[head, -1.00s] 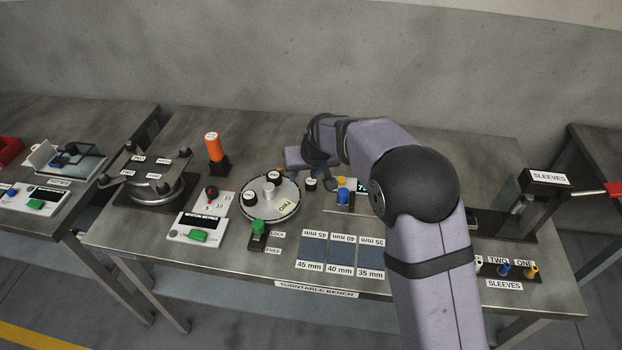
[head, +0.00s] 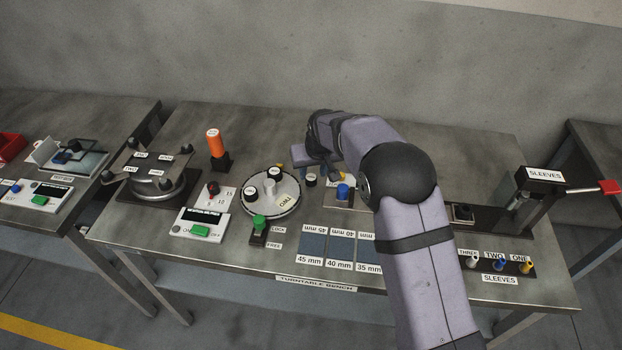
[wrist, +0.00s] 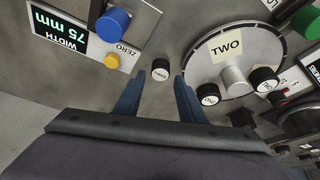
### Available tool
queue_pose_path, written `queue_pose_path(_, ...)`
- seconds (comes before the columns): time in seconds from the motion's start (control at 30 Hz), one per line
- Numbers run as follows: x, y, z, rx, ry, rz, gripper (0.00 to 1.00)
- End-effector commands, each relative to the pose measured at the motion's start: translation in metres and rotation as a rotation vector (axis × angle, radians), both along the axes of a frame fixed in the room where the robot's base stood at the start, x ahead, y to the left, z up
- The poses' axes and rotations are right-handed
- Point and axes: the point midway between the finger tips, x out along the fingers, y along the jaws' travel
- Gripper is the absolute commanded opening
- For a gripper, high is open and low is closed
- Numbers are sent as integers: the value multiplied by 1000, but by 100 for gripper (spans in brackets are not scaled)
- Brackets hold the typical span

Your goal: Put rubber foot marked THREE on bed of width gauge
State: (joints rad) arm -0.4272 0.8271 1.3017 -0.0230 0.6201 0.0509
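A small black rubber foot (wrist: 161,72) with a white top label stands on the bench, between and just beyond my fingertips in the wrist view. Its label is too small to read surely. It also shows in the head view (head: 311,180), right of the turntable. My gripper (wrist: 160,82) is open, with a blue finger on either side of the foot's line and no visible grip. In the head view my gripper (head: 312,158) is low behind the foot. The width gauge (wrist: 85,75) has a blue knob, a yellow ZERO button and a display reading 75 mm. Its bed is not clearly visible.
The turntable (head: 268,207) carries two other black feet (head: 250,194) and a TWO label, close to the foot. A green lock knob (head: 259,222) stands in front. Size pads (head: 312,246) lie near the bench's front. My arm covers part of the gauge (head: 343,192).

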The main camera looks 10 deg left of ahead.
Motion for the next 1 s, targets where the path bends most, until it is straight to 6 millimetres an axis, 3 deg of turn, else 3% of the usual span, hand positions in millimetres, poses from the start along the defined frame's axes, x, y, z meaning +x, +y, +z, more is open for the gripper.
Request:
queue_pose_path(0.3, 11, 5, -31, -1, 2, 0, 37)
queue_pose_path(0.67, 13, 6, -37, 0, 0, 0, 37)
queue_pose_path(0.8, 13, 6, -37, 0, 0, 0, 6)
queue_pose_path(1.0, 13, 6, -37, 0, 0, 0, 2)
